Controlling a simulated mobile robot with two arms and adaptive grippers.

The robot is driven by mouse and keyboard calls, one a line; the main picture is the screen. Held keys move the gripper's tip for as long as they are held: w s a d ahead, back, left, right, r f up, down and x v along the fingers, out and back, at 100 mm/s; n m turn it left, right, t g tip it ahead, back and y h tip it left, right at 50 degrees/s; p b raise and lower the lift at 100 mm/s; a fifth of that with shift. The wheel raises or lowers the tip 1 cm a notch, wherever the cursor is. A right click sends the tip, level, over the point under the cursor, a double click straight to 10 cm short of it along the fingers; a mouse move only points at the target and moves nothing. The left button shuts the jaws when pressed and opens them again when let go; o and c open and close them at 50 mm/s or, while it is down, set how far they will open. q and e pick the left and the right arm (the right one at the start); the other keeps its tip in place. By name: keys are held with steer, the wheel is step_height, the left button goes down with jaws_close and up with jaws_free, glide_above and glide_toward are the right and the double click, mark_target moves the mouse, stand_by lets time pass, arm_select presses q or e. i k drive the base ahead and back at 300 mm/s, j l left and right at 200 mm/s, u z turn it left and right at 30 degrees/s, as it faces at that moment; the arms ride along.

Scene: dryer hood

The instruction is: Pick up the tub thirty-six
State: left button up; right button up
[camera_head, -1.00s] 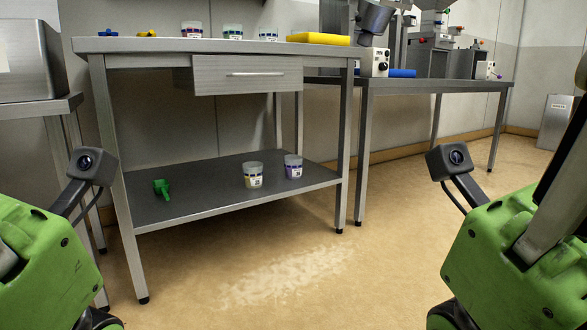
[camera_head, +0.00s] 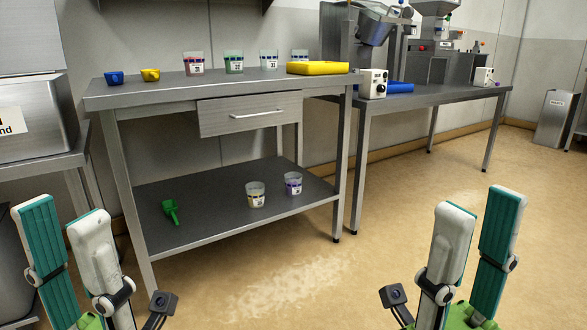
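Two tubs stand upright on the lower shelf of the steel table: one with a yellow label (camera_head: 255,195) and one with a purple label (camera_head: 293,184). More tubs stand on the table top: a red-labelled tub (camera_head: 194,64), a green-labelled tub (camera_head: 234,62), a teal-labelled tub (camera_head: 269,61) and one (camera_head: 299,57) partly hidden behind a yellow object. The label numbers are too small to read surely, so I cannot tell which is thirty-six. My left gripper (camera_head: 62,213) and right gripper (camera_head: 481,203) are raised, open and empty, well apart from all tubs.
The steel table (camera_head: 130,97) has a drawer (camera_head: 250,114) and legs flanking the lower shelf (camera_head: 210,210). A green scoop (camera_head: 171,211) lies on that shelf. A blue scoop (camera_head: 114,78), a yellow scoop (camera_head: 150,75) and the yellow object (camera_head: 318,68) lie on top. The floor in front is clear.

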mark_target(292, 180)
steer(key=i+l, duration=1.3)
steer(key=i, duration=0.15)
steer(key=i+l, duration=0.25)
steer(key=i, duration=0.2)
steer(key=i+l, duration=0.2)
steer(key=i, duration=0.2)
steer(key=i+l, duration=0.25)
steer(key=i, duration=0.2)
steer(key=i+j, duration=0.1)
steer(key=z, duration=0.05)
